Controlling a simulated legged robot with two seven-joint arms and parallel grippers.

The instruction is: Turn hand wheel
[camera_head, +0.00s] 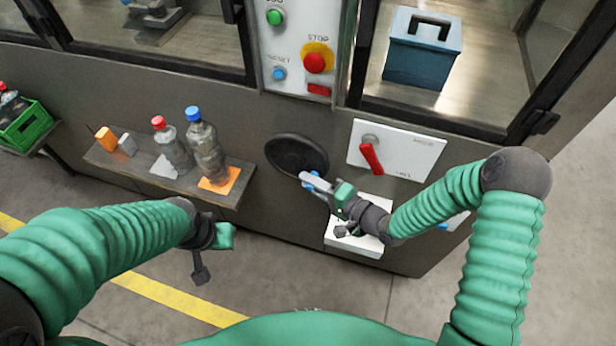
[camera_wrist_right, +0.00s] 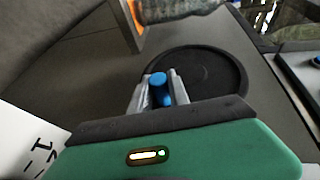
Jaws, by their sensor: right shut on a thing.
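The hand wheel is a black disc (camera_head: 290,153) on the front of the machine's dark lower panel. Its blue handle (camera_wrist_right: 160,88) sticks out near the rim and sits between the two grey fingers in the right wrist view. My right gripper (camera_head: 316,184) is shut on this blue handle at the wheel's lower right edge. The wheel also fills the middle right of the wrist view (camera_wrist_right: 215,75). My left gripper (camera_head: 222,236) hangs in front of the machine, apart from the wheel.
Left of the wheel, a shelf (camera_head: 225,196) holds two bottles with red and blue caps. Right of it is a white plate with a red lever (camera_head: 371,158). A white box (camera_head: 345,243) sits below, behind my right wrist. Buttons (camera_head: 314,62) are above.

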